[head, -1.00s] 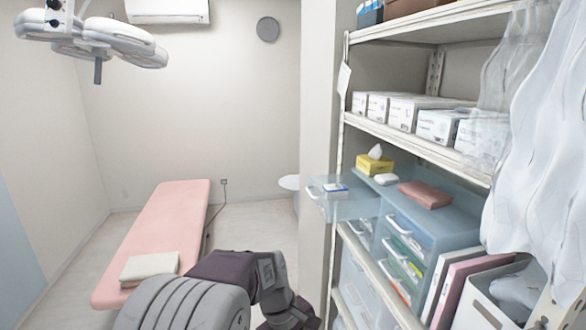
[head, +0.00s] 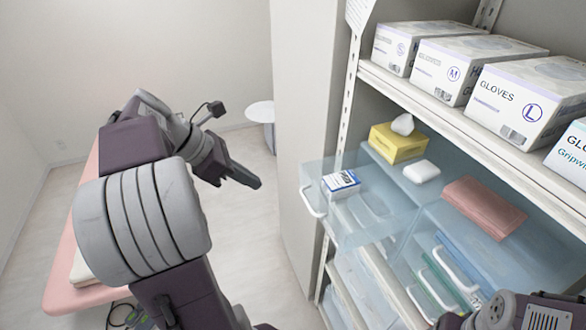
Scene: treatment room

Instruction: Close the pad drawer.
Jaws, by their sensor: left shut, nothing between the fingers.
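The pad drawer (head: 350,227) is a translucent blue drawer in the drawer unit on the shelf. It stands pulled out to the left, past the shelf edge, with a white handle (head: 313,204) on its front. A small blue and white box (head: 341,183) shows in it. My left gripper (head: 250,181) is shut and empty, left of the handle and apart from it, over the floor gap. Part of my right arm shows at the bottom right; its fingers are not visible.
A yellow tissue box (head: 398,146), a white item (head: 422,172) and a folded pink cloth (head: 484,207) lie on the drawer unit. Glove boxes (head: 520,98) fill the shelf above. A wall edge (head: 303,120) stands behind the drawer. A pink bed (head: 62,265) is left.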

